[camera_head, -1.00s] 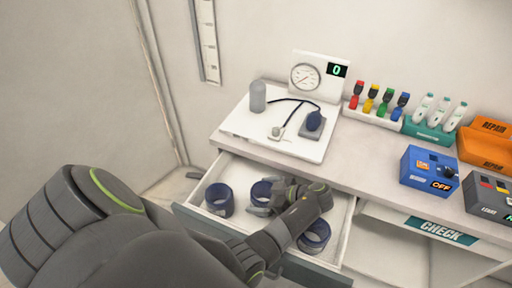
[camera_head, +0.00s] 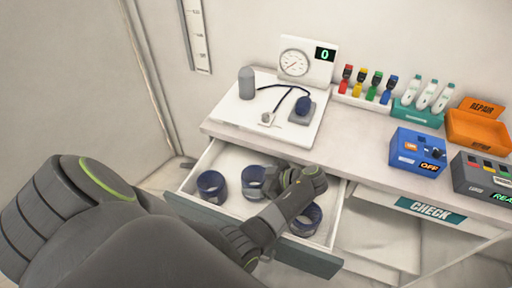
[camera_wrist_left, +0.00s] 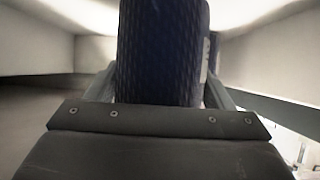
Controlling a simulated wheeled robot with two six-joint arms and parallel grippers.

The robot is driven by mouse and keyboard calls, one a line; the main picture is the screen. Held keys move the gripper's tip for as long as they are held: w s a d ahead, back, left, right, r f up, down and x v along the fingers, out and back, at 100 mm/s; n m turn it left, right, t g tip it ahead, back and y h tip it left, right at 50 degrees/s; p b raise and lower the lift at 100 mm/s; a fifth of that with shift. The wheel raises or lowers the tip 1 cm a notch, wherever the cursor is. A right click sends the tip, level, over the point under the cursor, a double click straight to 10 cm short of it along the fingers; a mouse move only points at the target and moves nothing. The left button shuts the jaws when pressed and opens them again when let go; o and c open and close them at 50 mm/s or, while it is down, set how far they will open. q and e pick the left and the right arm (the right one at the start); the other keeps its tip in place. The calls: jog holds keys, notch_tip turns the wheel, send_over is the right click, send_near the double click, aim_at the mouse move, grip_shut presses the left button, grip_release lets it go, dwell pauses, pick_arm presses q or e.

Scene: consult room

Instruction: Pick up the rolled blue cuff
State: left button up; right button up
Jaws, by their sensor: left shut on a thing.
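Three rolled dark blue cuffs sit in the open drawer (camera_head: 232,160): a left cuff (camera_head: 212,187), a middle cuff (camera_head: 253,183) and a right cuff (camera_head: 306,220). My left gripper (camera_head: 272,186) reaches into the drawer from the front and is at the right side of the middle cuff. It is shut on that cuff and hides part of it. In the left wrist view the dark blue woven cuff (camera_wrist_left: 158,55) stands between my fingers. I cannot tell whether it touches the drawer floor. My right gripper is not in view.
Drawer walls stand close around my gripper.

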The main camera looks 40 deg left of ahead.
pick_arm(q)
notch_tip(320, 180, up, 27)
jog(key=p, duration=1.6)
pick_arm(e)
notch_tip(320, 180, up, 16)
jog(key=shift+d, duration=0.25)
pick_arm(q)
jog(key=shift+r, duration=0.1)
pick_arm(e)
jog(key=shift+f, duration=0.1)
